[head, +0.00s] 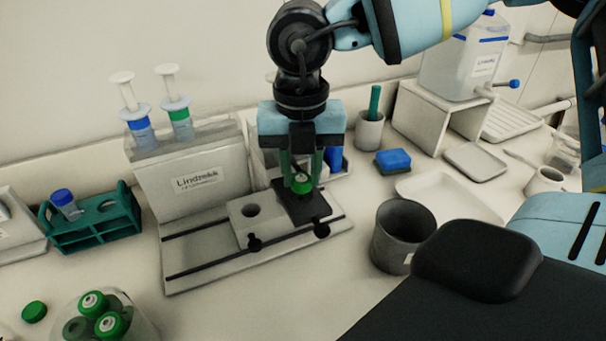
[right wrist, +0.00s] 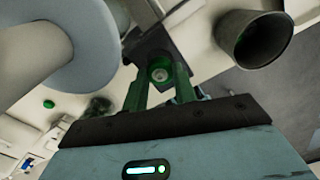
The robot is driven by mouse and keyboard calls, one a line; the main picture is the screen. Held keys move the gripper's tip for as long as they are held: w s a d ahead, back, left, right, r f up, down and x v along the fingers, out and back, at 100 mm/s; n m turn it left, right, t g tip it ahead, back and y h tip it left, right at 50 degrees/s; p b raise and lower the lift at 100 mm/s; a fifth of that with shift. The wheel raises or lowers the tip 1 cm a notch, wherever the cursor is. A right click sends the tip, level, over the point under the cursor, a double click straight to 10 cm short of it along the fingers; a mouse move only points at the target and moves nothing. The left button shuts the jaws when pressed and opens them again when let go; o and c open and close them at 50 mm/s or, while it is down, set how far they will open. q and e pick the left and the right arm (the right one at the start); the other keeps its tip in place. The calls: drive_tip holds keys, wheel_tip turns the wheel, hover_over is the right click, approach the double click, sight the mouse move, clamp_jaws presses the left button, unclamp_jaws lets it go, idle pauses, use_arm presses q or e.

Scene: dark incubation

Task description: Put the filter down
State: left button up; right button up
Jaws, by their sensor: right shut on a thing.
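My right gripper (head: 302,172) points straight down over the white holder (head: 245,225) in the head view. Its green fingers are shut on the small round green filter (head: 302,184). The filter is just above or on the dark square pad (head: 305,212) at the holder's right end; I cannot tell whether they touch. My left gripper is not in view.
Two syringes (head: 175,110) stand in the labelled rack (head: 195,172) left of my gripper; a pale disc and barrel loom close in the wrist view. A dark grey cup (head: 402,240) stands right of the holder. A teal rack (head: 95,222) and green-capped vials (head: 100,310) are at left.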

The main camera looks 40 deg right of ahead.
sight(300, 176)
drive_tip(key=shift+f, duration=1)
drive_tip(key=shift+f, duration=0.2)
drive_tip(key=o, duration=0.9)
wheel_tip(300, 176, up, 12)
drive_tip(key=shift+r, duration=0.2)
